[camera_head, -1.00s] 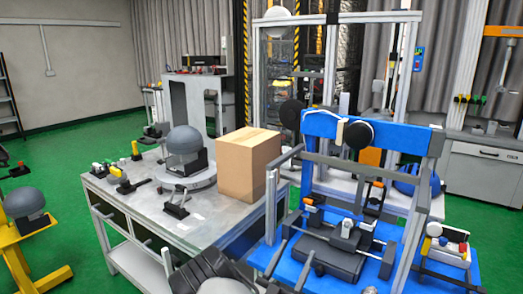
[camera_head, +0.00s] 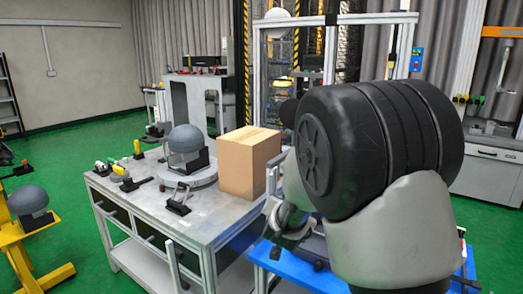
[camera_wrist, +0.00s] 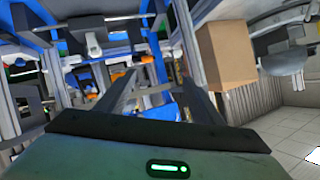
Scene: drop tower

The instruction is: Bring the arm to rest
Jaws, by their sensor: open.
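My arm fills the right of the head view, a large black joint and pale link close to the camera. It hides most of the blue drop tower fixture (camera_head: 290,258). My gripper (camera_wrist: 158,76) shows in the wrist view with its two fingers spread apart and nothing visible between them. The blue fixture frame (camera_wrist: 82,24) lies beyond and left of the fingers there. A cardboard box (camera_wrist: 226,54) is beyond and right of the fingers. In the head view, the fingertips cannot be made out clearly.
The cardboard box (camera_head: 248,163) stands on the grey workbench (camera_head: 222,202), beside a dark dome (camera_head: 185,139) on a round base. Another dome (camera_head: 28,199) sits on a yellow stand (camera_head: 40,243) at left. Green floor (camera_head: 78,142) is open behind the bench.

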